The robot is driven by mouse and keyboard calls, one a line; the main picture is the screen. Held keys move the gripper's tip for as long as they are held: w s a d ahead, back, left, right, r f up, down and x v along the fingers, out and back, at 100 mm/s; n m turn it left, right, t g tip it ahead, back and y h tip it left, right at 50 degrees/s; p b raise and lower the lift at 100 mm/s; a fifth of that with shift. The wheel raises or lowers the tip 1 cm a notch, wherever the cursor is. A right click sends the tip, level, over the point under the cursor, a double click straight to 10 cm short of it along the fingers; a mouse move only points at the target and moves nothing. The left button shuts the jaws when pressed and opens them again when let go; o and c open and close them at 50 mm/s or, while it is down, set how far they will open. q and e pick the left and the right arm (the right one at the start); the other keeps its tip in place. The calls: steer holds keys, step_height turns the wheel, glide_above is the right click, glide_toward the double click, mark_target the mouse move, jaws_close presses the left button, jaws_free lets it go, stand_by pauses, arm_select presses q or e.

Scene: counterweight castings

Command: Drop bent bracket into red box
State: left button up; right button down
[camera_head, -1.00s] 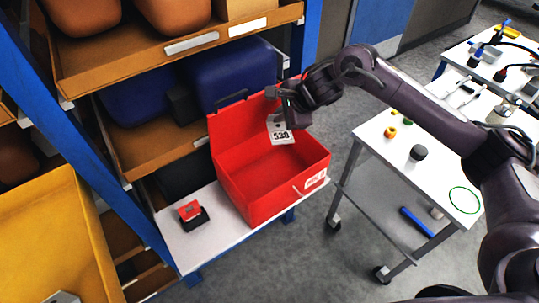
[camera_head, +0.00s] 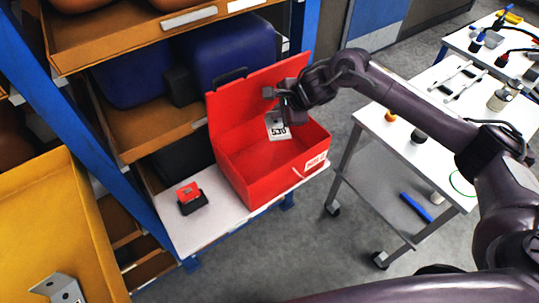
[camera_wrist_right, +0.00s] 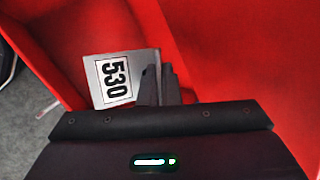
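The bent bracket (camera_head: 277,127) is a small grey metal plate with a white label reading 530. It hangs from my right gripper (camera_head: 279,106), which is shut on its upper end; the fingers (camera_wrist_right: 159,84) grip the bracket's edge in the right wrist view, where the label on the bracket (camera_wrist_right: 112,80) faces the camera. The red box (camera_head: 252,190) stands open on a white shelf, lid raised at the back. The bracket hangs over the box's opening, in front of the lid; I cannot tell whether it touches the box. My left gripper is not in view.
A yellow bin (camera_head: 45,215) at lower left holds another grey bracket (camera_head: 62,289). A small red and black object (camera_head: 191,197) sits left of the box on the white shelf (camera_head: 220,228). Blue bins stand behind. A white trolley (camera_head: 390,145) stands to the right.

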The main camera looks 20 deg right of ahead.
steer(key=c, duration=1.6)
jaws_free()
steer(key=shift+o, duration=0.2)
steer(key=shift+s+d+r, duration=0.1)
steer(key=shift+s+r, duration=0.05)
steer(key=shift+r, duration=0.15)
steer(key=b+v, duration=0.2)
steer(key=v, duration=0.5)
